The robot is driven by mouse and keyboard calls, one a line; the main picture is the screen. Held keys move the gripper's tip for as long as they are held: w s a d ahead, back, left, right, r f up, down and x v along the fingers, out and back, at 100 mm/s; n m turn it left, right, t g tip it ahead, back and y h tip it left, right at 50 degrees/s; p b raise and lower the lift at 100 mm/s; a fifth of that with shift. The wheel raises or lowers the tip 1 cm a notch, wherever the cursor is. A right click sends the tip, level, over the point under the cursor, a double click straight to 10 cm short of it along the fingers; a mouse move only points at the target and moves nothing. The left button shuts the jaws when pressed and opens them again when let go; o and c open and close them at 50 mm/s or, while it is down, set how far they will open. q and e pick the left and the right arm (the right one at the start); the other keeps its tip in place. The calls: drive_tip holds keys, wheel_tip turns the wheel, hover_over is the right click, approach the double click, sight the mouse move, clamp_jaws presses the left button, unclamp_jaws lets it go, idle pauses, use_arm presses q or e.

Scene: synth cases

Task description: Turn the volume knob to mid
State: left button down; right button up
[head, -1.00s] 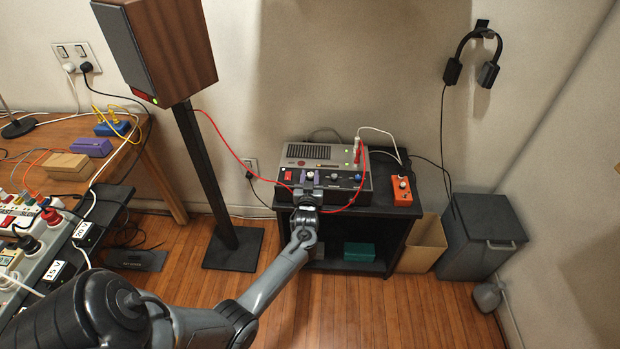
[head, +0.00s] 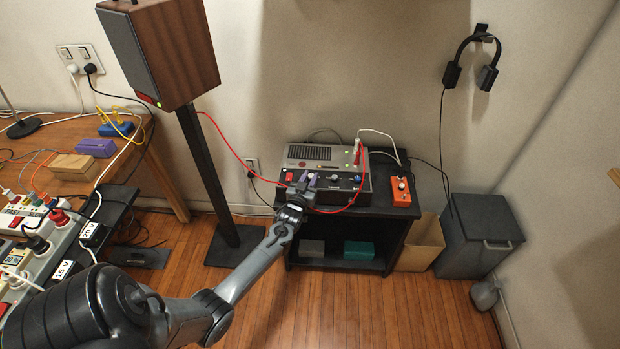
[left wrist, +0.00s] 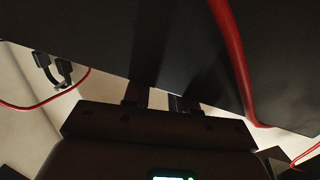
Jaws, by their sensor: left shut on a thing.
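A grey and black amplifier-like box (head: 310,153) stands on a black shelf unit against the wall. Labels are too small to read, so I cannot confirm which knob is volume. My left gripper (head: 306,184) reaches the left part of the front and is shut on the purple knob, mostly hiding it. In the left wrist view, the fingers (left wrist: 160,101) meet the dark front panel (left wrist: 190,60); the knob's pointer cannot be made out. My right gripper is not in view.
A red cable (head: 350,206) loops across the box's front, close to my gripper, and crosses the left wrist view (left wrist: 233,60). An orange box (head: 400,190) sits at the right. A speaker stand (head: 205,175) rises left of my forearm. A cluttered bench is further left.

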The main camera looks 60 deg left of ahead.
use_arm(q)
drive_tip(key=c, duration=0.9)
unclamp_jaws()
drive_tip(key=shift+s+d, duration=0.1)
drive_tip(key=shift+s+d+r, duration=0.1)
drive_tip(key=shift+s+d, duration=0.1)
drive_tip(key=shift+s, duration=0.05)
drive_tip(key=p+v, duration=0.3)
drive_tip(key=v, duration=0.7)
drive_tip(key=shift+p, duration=0.3)
drive_tip(key=shift+a, duration=0.1)
